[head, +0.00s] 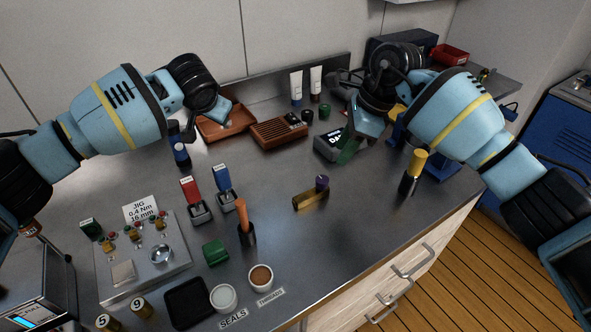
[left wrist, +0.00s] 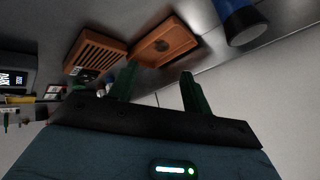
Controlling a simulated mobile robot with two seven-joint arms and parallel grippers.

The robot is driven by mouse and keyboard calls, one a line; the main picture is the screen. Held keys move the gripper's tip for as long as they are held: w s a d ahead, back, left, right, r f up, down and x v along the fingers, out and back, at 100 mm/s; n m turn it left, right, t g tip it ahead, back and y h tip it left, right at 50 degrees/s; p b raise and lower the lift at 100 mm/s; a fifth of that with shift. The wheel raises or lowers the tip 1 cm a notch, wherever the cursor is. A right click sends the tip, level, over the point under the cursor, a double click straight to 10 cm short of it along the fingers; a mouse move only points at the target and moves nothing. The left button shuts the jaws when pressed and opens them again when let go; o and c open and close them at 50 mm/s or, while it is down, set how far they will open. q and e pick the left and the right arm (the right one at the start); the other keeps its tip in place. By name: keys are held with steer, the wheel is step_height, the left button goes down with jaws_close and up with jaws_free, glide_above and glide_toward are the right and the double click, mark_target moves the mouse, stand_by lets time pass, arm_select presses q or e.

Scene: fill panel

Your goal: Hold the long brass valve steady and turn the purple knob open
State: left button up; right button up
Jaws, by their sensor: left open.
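The long brass valve (head: 310,201) lies on the grey bench near the middle of the head view. Its purple knob (head: 321,183) stands up from its top. My left gripper (left wrist: 160,70) shows two green fingers spread apart with nothing between them. In the head view the left hand is up at the back left, far from the valve, with its fingers hidden. My right gripper (head: 349,151) has green fingers pointing down near a dark box, behind and right of the valve. The gap between its fingers cannot be made out. Neither gripper touches the valve.
Red (head: 192,190) and blue (head: 224,178) stamps and an orange-handled tool (head: 244,219) stand left of the valve. A yellow-capped bottle (head: 413,167) stands to its right. Bench around the valve is clear.

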arm_select(q)
steer(key=s+d+f+m+g+h, duration=0.1)
steer(key=s+d+f+m+g, duration=0.15)
steer(key=d, duration=0.35)
steer(key=s+d+f+m+g+h, duration=0.1)
steer(key=s+d+g, duration=0.15)
steer(key=d, duration=0.35)
steer(key=m+g, duration=0.3)
glide_above(296, 200)
steer(key=shift+d+f, duration=0.1)
steer(key=shift+f, duration=4.25)
jaws_close()
arm_select(e)
steer(key=shift+o, duration=1.4)
steer(key=shift+d+r, duration=0.15)
steer(key=shift+r, duration=0.05)
steer(key=shift+m+t+y, duration=0.3)
steer(key=shift+m+t, duration=0.1)
steer(key=shift+m, duration=0.4)
steer(key=x, duration=1)
steer(key=shift+s+f, duration=0.15)
steer(key=shift+s, duration=0.25)
